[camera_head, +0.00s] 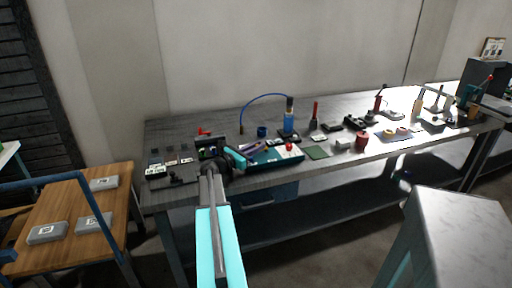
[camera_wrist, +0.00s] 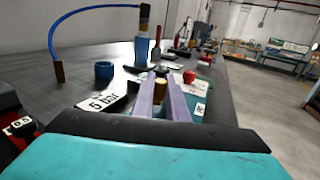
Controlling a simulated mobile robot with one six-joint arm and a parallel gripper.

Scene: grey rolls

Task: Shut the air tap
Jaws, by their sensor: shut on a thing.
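My gripper (camera_wrist: 161,88) has its two pale purple fingers close together over the bench. Its fingers (camera_head: 250,147) also show in the head view, pointing right. They are shut on a small brass-coloured piece (camera_wrist: 160,74), mostly hidden between them. I cannot tell for sure which part is the air tap. A blue hose (camera_wrist: 85,17) arches from a blue cylinder with a dark top (camera_wrist: 142,48) to a hanging brass end (camera_wrist: 59,72). A "5 bar" card (camera_wrist: 103,101) lies left of the fingers. A red part (camera_wrist: 12,115) stands at the left edge, partly cut off.
A teal box (camera_head: 272,159) with a white top and a red knob (camera_head: 289,147) lies just right of my fingers. A blue ring (camera_wrist: 104,70) stands behind. Several tools crowd the bench's right half. A wooden table (camera_head: 75,220) stands at left.

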